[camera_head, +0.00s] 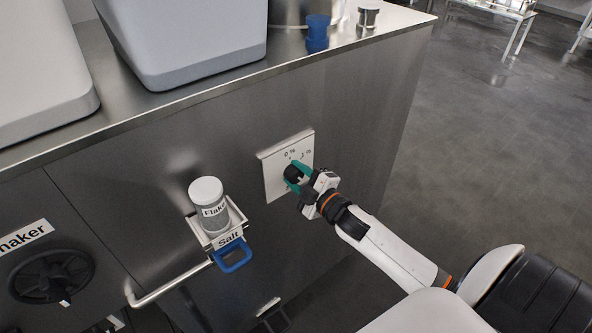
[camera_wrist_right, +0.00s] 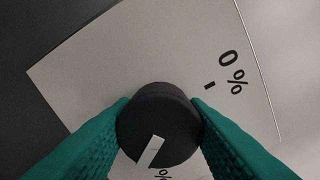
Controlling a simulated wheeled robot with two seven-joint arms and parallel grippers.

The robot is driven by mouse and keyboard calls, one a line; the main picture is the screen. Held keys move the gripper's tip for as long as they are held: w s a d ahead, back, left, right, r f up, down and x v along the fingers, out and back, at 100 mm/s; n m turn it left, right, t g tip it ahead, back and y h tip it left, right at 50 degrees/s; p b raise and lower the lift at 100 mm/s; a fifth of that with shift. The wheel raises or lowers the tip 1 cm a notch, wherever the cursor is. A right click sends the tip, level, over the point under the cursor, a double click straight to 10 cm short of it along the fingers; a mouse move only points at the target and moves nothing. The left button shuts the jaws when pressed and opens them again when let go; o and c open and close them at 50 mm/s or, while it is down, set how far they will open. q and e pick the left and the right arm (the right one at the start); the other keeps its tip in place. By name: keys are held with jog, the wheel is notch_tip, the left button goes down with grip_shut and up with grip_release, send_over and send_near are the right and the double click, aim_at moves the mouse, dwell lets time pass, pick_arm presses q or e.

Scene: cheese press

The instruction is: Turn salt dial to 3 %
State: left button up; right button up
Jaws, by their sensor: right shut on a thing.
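The salt dial is a round black knob on a pale square plate (camera_head: 274,183) on the steel cabinet front. My right gripper (camera_head: 296,174), with teal fingers, is shut on the dial's sides. In the right wrist view the dial (camera_wrist_right: 158,118) sits between both fingertips, and its white pointer mark (camera_wrist_right: 150,152) points down and slightly left. The "0 %" mark (camera_wrist_right: 231,70) is up and right of the dial. A partly hidden "%" mark (camera_wrist_right: 163,173) lies below it; its number cannot be read. My left gripper is not in view.
A jar labelled "Flake" (camera_head: 207,192) stands in a holder marked "Salt" (camera_head: 229,238) with a blue handle (camera_head: 233,258). A pipe-like rail (camera_head: 165,287) and a black handwheel (camera_head: 50,276) are at lower left.

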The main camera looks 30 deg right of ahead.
jog(key=m+p, duration=0.2)
jog(key=m, duration=0.2)
jog(key=shift+m+p, duration=0.4)
jog(key=shift+m, duration=0.9)
jog(key=shift+f, duration=0.1)
jog(key=o, duration=1)
jog(key=shift+c, duration=0.2)
jog(key=s+d+b, duration=0.1)
jog(key=s+b, duration=0.2)
jog(key=s, duration=0.9)
jog(key=shift+d, duration=0.15)
